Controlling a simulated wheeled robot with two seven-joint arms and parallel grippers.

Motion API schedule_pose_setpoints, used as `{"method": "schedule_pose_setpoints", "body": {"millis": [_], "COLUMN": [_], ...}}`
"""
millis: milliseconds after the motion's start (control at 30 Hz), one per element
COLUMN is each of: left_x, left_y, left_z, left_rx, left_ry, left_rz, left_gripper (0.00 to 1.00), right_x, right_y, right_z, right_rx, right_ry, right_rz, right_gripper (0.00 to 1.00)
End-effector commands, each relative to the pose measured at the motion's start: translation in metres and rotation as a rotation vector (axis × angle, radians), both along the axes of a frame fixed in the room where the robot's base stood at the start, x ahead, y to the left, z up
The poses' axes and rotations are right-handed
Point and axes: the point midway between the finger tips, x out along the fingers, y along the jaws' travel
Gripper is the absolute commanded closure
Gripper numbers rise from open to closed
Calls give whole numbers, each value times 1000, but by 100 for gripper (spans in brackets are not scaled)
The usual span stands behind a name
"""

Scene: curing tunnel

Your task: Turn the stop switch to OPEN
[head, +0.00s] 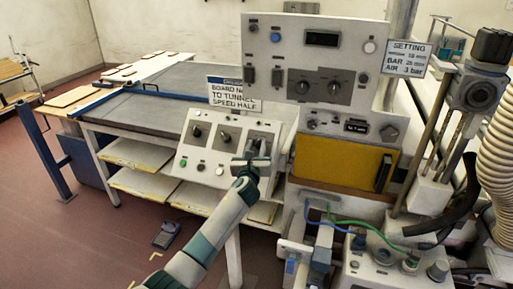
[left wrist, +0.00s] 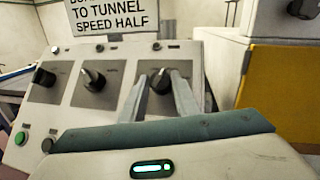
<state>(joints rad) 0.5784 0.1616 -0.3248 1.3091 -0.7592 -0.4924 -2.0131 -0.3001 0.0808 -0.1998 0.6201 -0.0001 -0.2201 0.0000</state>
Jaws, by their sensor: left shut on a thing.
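A sloped control panel (head: 212,158) with three rotary switches in a row stands in front of the tunnel; it also shows in the left wrist view (left wrist: 205,60). The left switch (head: 197,132) and middle switch (head: 225,137) are free. My left gripper (head: 256,150) is at the right switch. In the left wrist view its two fingers stand on either side of that switch's dark knob (left wrist: 161,80) and are shut on it. Its position marks are hidden or too small to read, so I cannot tell its setting. My right gripper is not in view.
A sign (head: 235,95) reading "to tunnel speed half" stands just behind the sloped panel. A green button (left wrist: 20,138) and other buttons sit along its lower edge. A taller panel (head: 290,60) with knobs and a yellow door (head: 335,165) are to the right.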

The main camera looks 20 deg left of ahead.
Motion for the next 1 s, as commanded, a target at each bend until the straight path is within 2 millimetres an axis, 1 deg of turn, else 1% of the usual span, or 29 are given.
{"method": "schedule_pose_setpoints", "body": {"millis": [367,1000], "left_x": [1,5], "left_y": [-4,-11], "left_z": [-1,4], "left_rx": [-121,-476], "left_ry": [5,19], "left_rz": [119,476], "left_gripper": [94,94], "right_x": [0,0], "right_y": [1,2], "right_z": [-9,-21], "right_rx": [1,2], "right_ry": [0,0], "right_rz": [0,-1], "right_gripper": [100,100]}}
